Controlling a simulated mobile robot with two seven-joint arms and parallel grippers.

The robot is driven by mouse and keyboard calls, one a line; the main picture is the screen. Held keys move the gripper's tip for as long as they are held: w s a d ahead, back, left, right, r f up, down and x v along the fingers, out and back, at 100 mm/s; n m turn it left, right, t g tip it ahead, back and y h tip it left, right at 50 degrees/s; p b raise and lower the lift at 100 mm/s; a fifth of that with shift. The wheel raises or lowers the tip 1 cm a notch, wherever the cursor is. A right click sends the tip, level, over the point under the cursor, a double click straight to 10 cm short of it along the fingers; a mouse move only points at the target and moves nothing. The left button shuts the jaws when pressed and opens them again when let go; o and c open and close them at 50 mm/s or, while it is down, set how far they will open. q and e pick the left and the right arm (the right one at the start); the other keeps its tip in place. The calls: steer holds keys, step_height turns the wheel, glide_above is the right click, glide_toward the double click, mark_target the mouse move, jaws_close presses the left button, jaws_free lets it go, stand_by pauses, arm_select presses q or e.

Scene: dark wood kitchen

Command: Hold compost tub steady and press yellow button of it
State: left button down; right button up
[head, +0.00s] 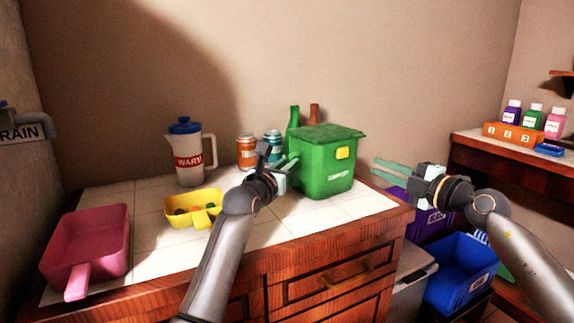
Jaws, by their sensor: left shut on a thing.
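The green compost tub (327,178) stands upright on the white tiled counter, with its lid (325,135) down. A yellow button (346,153) is on the upper part of its front face, above white lettering. My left gripper (292,162) is at the tub's left side and shut on the tub; the exact contact is partly hidden. My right gripper (372,167) is to the right of the tub, pointing left towards it. Its two fingers are parted with nothing between them, and they are apart from the button.
A jug (187,155), yellow container (205,220) and pink scoop (85,245) are farther left.

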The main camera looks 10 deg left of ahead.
jaws_close()
stand_by(1.2)
step_height(320, 180, up, 9)
steer(key=s+a+m+t+h, duration=0.1)
steer(key=s+m+t+h, duration=0.1)
steer(key=m+t, duration=0.95)
step_height(320, 180, down, 10)
steer(key=d+m+g+h, duration=0.1)
steer(key=m+g+h, duration=0.4)
steer(key=m, duration=1.4)
steer(key=h, duration=0.3)
steer(key=shift+w+d+r+m, duration=0.15)
steer(key=shift+w+r+m, duration=0.1)
steer(key=shift+w+m, duration=0.1)
